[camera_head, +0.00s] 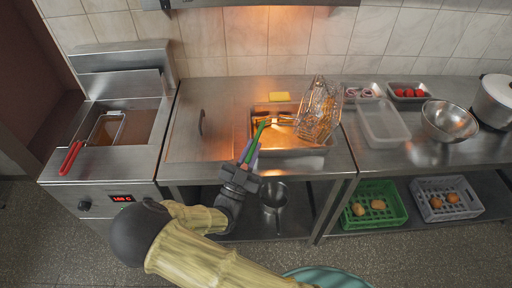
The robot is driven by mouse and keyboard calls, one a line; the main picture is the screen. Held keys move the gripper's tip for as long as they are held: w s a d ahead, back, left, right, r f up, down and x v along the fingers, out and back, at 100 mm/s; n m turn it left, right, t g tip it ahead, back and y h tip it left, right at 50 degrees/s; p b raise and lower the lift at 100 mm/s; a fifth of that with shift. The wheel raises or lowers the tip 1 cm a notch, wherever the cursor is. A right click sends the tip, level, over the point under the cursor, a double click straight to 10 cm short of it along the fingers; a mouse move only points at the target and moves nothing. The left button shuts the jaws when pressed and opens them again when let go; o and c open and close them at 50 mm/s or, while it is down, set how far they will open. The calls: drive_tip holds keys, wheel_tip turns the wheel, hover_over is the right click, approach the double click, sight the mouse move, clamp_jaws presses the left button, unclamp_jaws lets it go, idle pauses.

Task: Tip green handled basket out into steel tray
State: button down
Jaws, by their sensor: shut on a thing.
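My gripper (247,158) is shut on the green handle (259,134) of a wire basket (320,110). The basket is tilted and held above the right part of the steel tray (292,153), at the front middle of the counter. The basket hides part of the tray. Orange light falls on the tray, and I cannot make out clearly what lies in it or how much is left in the basket.
A fryer (140,125) at left holds a red-handled basket (72,157). Right of the tray are an empty clear container (384,125), a steel bowl (449,120), a pot (494,98) and trays of onion (364,91) and tomato (407,91). A yellow block (279,97) lies behind.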

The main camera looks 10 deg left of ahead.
drive_tip(key=a+f+n+g+y+b, duration=0.3)
drive_tip(key=f+n+y+b, duration=0.2)
drive_tip(key=f+n+y, duration=0.9)
drive_tip(key=shift+a+f+n+y, duration=0.3)
drive_tip(key=shift+f+n, duration=0.6)
drive_tip(key=shift+n, duration=3)
drive_tip(key=shift+r, duration=0.1)
